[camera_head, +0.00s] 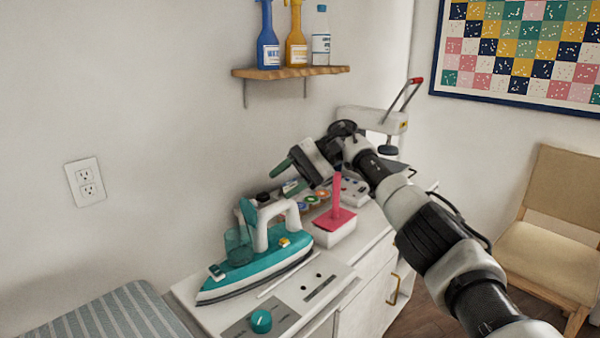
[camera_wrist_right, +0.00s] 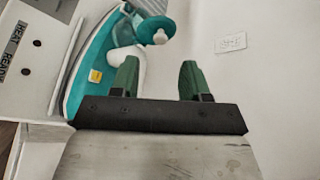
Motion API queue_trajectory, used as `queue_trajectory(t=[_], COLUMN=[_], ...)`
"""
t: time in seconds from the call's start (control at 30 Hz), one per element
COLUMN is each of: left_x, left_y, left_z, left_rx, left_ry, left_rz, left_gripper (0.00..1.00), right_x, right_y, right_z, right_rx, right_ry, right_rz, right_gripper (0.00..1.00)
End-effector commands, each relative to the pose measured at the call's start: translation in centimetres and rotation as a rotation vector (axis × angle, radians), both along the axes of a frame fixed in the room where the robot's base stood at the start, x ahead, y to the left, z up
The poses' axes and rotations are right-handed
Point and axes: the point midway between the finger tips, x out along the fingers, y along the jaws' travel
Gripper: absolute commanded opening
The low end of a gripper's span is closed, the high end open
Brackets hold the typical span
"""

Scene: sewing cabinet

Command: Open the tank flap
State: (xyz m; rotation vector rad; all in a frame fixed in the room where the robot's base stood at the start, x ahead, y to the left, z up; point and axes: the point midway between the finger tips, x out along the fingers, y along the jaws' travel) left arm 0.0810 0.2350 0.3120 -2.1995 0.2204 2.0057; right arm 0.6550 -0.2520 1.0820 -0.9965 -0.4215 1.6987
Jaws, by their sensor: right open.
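A teal and white iron (camera_head: 262,268) stands on the cabinet top, its nose toward the lower left. Its see-through teal tank (camera_head: 238,248) is near the front of the white handle. A teal oval flap (camera_head: 248,212) stands tilted up above the tank; it also shows in the right wrist view (camera_wrist_right: 156,30). Its hinge is hard to make out. My right gripper (camera_head: 288,178) is open, above and behind the iron, with its green fingers apart from the flap. In the right wrist view, nothing is between the fingers (camera_wrist_right: 158,80). My left gripper is not in view.
A white box with a pink top and upright post (camera_head: 335,222) stands right of the iron. Several spools (camera_head: 312,199) lie behind. A shelf (camera_head: 290,72) with bottles hangs above. The wall is close behind the cabinet.

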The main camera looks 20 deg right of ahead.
Motion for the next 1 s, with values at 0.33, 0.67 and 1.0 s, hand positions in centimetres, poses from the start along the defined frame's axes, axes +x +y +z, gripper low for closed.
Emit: queue_trajectory(t=[0.33,0.67,1.0], left_x=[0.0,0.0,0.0], left_y=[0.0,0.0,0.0], left_z=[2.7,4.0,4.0], left_rx=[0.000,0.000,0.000], left_ry=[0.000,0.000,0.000], left_rz=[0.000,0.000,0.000], left_gripper=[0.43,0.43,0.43], right_x=[0.5,0.4,0.4], right_y=[-3.3,-4.4,-4.5], right_z=[2.0,2.1,2.0], right_rx=[-0.001,-0.001,-0.002], right_ry=[0.003,0.000,0.000], right_rz=[-0.001,0.001,0.001], right_gripper=[0.46,0.46,0.46])
